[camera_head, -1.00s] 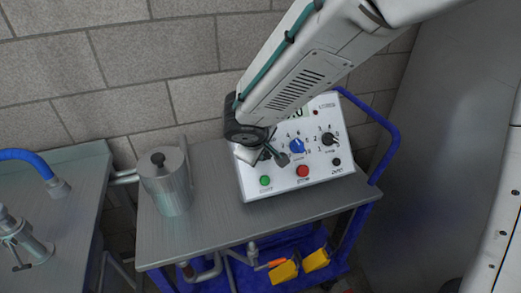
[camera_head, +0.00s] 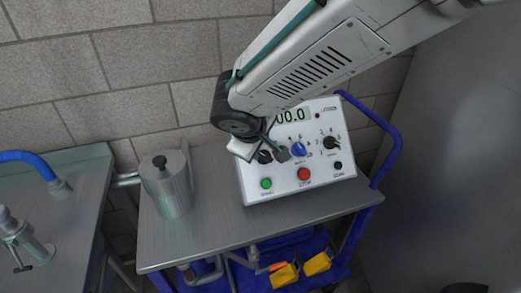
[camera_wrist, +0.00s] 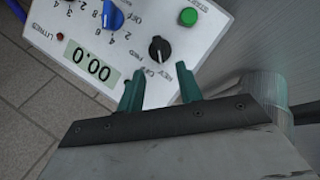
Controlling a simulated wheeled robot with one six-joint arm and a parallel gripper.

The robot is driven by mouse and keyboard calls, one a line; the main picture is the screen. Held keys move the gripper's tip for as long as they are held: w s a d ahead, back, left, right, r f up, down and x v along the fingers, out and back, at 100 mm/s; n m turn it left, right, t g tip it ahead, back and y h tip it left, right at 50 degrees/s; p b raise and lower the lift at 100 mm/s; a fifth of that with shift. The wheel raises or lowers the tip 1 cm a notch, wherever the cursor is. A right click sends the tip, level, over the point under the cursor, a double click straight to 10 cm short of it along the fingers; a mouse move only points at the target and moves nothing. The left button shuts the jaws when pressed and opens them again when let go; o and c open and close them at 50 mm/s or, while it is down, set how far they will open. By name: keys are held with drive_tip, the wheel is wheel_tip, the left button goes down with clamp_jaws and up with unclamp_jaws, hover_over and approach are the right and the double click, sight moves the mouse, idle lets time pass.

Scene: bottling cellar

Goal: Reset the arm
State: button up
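My gripper (camera_head: 262,150) is in front of the upper left of a white control panel (camera_head: 290,184) on a cart. In the wrist view my gripper (camera_wrist: 160,88) shows two green fingers spread apart with nothing between them. The black FWD/REV knob (camera_wrist: 159,50) lies just beyond the fingertips, apart from them. The panel has a blue knob (camera_head: 299,149), another black knob (camera_head: 329,143), a green button (camera_head: 266,184), a red button (camera_head: 304,174) and a display (camera_head: 293,115) reading 00.0 in the wrist view.
A lidded metal pot (camera_head: 167,186) stands left of the panel on the grey cart top (camera_head: 220,225). The cart has a blue handle (camera_head: 385,130). Yellow items (camera_head: 317,263) lie on its lower shelf. A second bench (camera_head: 70,190) with a blue hose (camera_head: 30,157) is at left. A block wall stands behind.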

drive_tip(key=shift+s+r, duration=0.3)
drive_tip(key=shift+r, duration=0.05)
drive_tip(key=s+d+r+m+g, duration=0.1)
drive_tip(key=s+d+r+m, duration=0.1)
drive_tip(key=s+d, duration=0.5)
drive_tip(key=s+d+r+m+g+y, duration=0.1)
drive_tip(key=s+d+r+m+g, duration=0.1)
drive_tip(key=s+d+m, duration=0.3)
drive_tip(key=s+d+r+m+g+y, duration=0.1)
drive_tip(key=s+d+r+m+g, duration=0.1)
drive_tip(key=s+d, duration=0.9)
drive_tip(key=shift+d+r+m, duration=0.65)
drive_tip(key=shift+d+m, duration=0.25)
drive_tip(key=shift+d, duration=0.15)
